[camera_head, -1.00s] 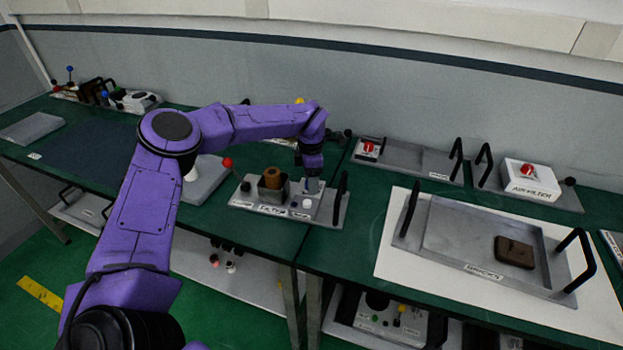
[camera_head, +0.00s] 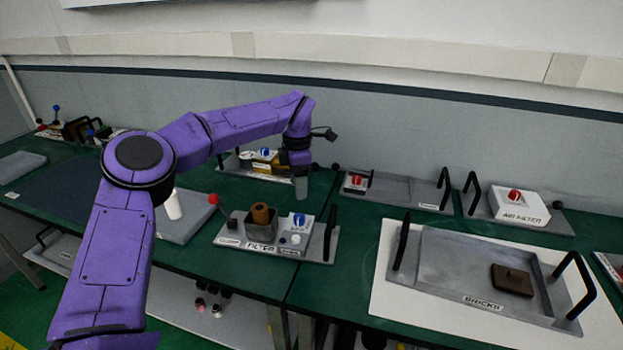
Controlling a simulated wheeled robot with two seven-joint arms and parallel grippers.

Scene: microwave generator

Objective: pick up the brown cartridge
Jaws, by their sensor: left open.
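The brown cartridge (camera_head: 261,213) stands upright in a grey square holder (camera_head: 261,231) on the tray labelled FILTER (camera_head: 318,247). Its upper part sticks out of the holder. My left gripper (camera_head: 301,194) points down, above and behind the right part of this tray, to the right of the cartridge and apart from it. It is open, and I see nothing held in it. A white block with a blue knob (camera_head: 299,221) stands on the tray below the gripper. My right gripper is not in view.
A black tray handle (camera_head: 330,234) rises at the right end of the FILTER tray. A red-topped lever (camera_head: 213,200) stands at its left. A BRICKS tray (camera_head: 440,278) with a brown brick (camera_head: 511,279) is at the right. An AIR FILTER box (camera_head: 519,206) is behind it.

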